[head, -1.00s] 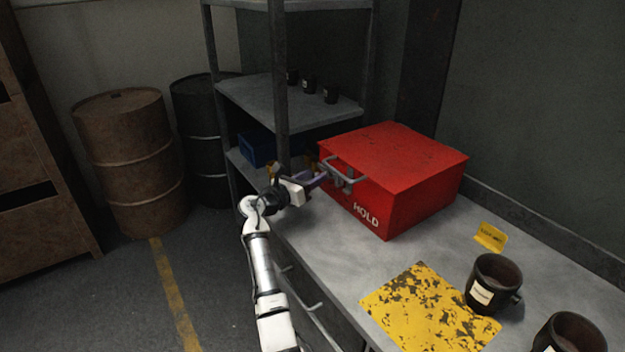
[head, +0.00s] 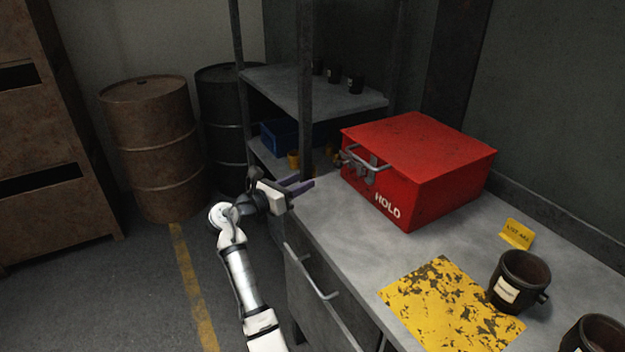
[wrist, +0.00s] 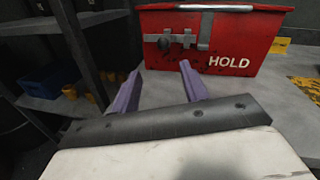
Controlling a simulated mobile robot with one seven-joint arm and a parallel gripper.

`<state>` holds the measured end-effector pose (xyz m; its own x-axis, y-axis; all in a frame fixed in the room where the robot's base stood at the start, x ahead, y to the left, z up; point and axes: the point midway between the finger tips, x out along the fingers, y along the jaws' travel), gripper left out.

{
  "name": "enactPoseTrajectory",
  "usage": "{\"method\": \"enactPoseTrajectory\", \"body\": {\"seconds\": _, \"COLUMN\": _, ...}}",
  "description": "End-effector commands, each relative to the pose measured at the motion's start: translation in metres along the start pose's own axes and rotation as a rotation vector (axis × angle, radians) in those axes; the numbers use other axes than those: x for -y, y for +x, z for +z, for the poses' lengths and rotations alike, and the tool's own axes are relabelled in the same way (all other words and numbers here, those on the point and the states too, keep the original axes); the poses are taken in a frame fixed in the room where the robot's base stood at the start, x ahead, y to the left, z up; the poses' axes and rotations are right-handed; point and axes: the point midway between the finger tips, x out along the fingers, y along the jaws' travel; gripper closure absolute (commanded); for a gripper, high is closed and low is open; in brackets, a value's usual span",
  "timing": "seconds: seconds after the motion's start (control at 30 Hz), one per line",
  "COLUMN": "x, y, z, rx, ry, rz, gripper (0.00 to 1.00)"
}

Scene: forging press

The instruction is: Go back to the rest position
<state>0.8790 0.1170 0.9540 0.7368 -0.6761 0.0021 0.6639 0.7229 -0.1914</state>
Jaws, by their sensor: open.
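My gripper (head: 300,185) is open and empty in the head view, just off the left edge of the workbench, with its purple fingers pointing right. In the wrist view the two purple fingers (wrist: 160,88) stand apart with nothing between them. A red box (head: 417,165) marked HOLD sits on the bench with its lid down. Its latch and handle face my gripper, and a gap lies between them. The box (wrist: 212,42) also shows straight ahead of the fingers in the wrist view.
The grey workbench (head: 350,240) carries a yellow worn mat (head: 450,305), a yellow card (head: 517,233) and dark mugs (head: 520,282) on the right. A metal shelf (head: 315,95) stands behind my gripper. Drums (head: 155,150) stand at left. Floor left of my arm is clear.

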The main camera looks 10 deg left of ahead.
Motion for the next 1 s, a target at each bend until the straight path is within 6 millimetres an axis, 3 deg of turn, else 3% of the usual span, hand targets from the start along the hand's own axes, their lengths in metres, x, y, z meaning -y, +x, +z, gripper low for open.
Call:
{"method": "enactPoseTrajectory", "body": {"seconds": 0.13, "x": 0.0, "y": -0.011, "z": -0.001, "rx": -0.001, "ry": 0.0, "rz": 0.001, "gripper": 0.55}}
{"method": "enactPoseTrajectory", "body": {"seconds": 0.5, "x": 0.0, "y": -0.012, "z": 0.0, "rx": -0.001, "ry": 0.0, "rz": 0.0, "gripper": 0.55}}
{"method": "enactPoseTrajectory", "body": {"seconds": 0.63, "x": -0.016, "y": -0.029, "z": 0.017, "rx": 0.021, "ry": 0.147, "rz": 0.11, "gripper": 0.55}}
{"method": "enactPoseTrajectory", "body": {"seconds": 0.77, "x": -0.048, "y": -0.078, "z": 0.06, "rx": 0.035, "ry": 0.508, "rz": 0.383, "gripper": 0.55}}
{"method": "enactPoseTrajectory", "body": {"seconds": 0.9, "x": -0.068, "y": -0.162, "z": 0.123, "rx": -0.039, "ry": 0.997, "rz": 0.774, "gripper": 0.55}}
{"method": "enactPoseTrajectory", "body": {"seconds": 1.0, "x": -0.064, "y": -0.226, "z": 0.165, "rx": -0.156, "ry": 1.311, "rz": 1.045, "gripper": 0.55}}
